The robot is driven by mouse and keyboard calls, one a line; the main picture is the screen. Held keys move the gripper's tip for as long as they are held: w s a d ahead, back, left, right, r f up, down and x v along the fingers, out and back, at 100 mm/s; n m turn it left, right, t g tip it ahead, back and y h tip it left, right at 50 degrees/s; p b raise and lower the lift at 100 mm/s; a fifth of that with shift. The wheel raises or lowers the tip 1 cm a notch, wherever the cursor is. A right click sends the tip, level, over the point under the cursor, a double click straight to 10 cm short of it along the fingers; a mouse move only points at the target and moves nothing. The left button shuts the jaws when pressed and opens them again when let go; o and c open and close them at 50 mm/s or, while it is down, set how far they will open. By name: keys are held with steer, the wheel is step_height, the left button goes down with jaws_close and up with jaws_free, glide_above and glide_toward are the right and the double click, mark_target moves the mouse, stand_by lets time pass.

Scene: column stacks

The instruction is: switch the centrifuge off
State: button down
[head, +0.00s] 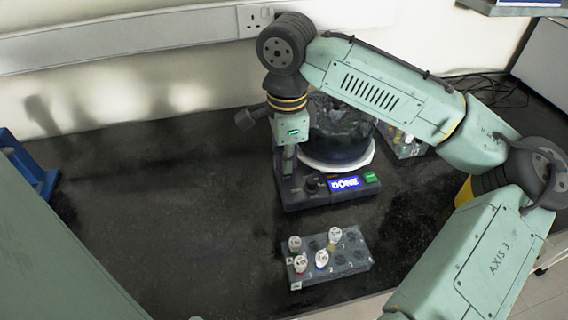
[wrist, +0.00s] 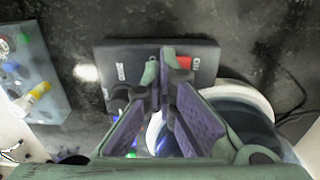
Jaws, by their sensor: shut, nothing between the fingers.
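The centrifuge (head: 302,198) stands on the dark bench, its round bowl under and behind my arm. Its lit blue display (head: 345,183) reads DONE, with a green button (head: 371,177) to its right and a dark knob (head: 312,184) to its left. In the wrist view, the dark base (wrist: 125,50) shows a small red part (wrist: 184,62) with a white label beside it. My gripper (wrist: 167,56) is shut and empty, its tips over the base just left of the red part. Contact cannot be told. In the head view my gripper (head: 288,168) is at the base's left side.
A grey tube rack (head: 350,270) with several capped tubes stands in front of the centrifuge and shows at left in the wrist view (wrist: 45,75). Another rack (head: 405,146) is behind right. A blue object (head: 30,165) stands far left.

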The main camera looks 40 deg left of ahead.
steer(key=shift+f, duration=0.25)
steer(key=shift+r, duration=0.1)
step_height(320, 180, up, 5)
steer(key=p, duration=0.5)
steer(key=shift+d, duration=0.1)
stand_by(0.5)
